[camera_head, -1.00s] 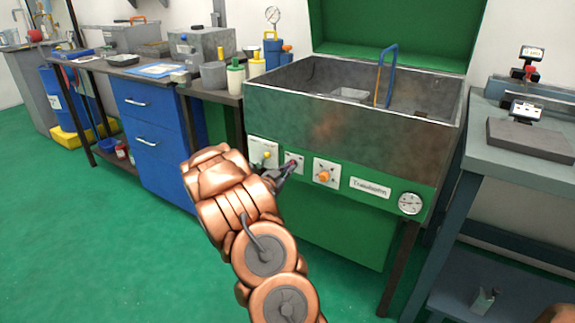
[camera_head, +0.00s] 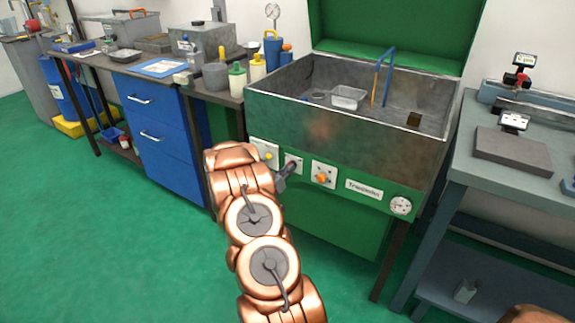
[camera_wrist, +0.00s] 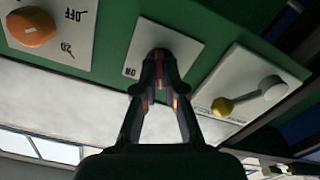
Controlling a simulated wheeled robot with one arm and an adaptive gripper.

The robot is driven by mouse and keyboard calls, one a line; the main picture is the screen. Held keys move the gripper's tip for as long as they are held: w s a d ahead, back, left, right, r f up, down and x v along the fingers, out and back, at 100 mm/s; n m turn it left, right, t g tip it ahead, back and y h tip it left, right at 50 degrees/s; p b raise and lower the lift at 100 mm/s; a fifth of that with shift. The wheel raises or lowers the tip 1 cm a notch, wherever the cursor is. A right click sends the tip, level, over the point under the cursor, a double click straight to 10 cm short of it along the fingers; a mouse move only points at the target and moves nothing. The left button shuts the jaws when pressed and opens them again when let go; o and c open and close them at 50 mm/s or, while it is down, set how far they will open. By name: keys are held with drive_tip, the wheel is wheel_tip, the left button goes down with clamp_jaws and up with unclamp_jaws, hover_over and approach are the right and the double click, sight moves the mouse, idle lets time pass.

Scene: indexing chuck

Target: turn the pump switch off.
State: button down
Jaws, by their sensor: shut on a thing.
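The sink's green front panel holds three white switch plates. My gripper (camera_wrist: 160,62) has its fingertips together at the middle plate (camera_wrist: 183,48), shut on the small switch there. The fingers hide most of this switch, and I cannot read its position. Part of a label shows beside the fingers. In the head view my gripper (camera_head: 286,170) reaches the same middle plate (camera_head: 297,162), partly behind my wrist. An orange knob (camera_head: 320,178) is on the plate to the right; the wrist view shows OFF and another marking by it. A yellow-tipped lever (camera_wrist: 222,106) is on the other neighbouring plate.
A labelled sign (camera_head: 364,188) and a round gauge (camera_head: 400,205) are further right on the panel. The open metal sink (camera_head: 345,127) is above. A blue drawer cabinet (camera_head: 150,115) stands left, a grey bench (camera_head: 515,187) right. The green floor (camera_head: 110,250) is clear.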

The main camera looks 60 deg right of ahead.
drive_tip(key=shift+n+p, duration=0.4)
drive_tip(key=shift+n, duration=0.1)
drive_tip(key=c, duration=1.3)
unclamp_jaws()
drive_tip(key=shift+o, duration=0.2)
drive_tip(key=a, duration=1.2)
drive_tip(key=shift+s, duration=0.25)
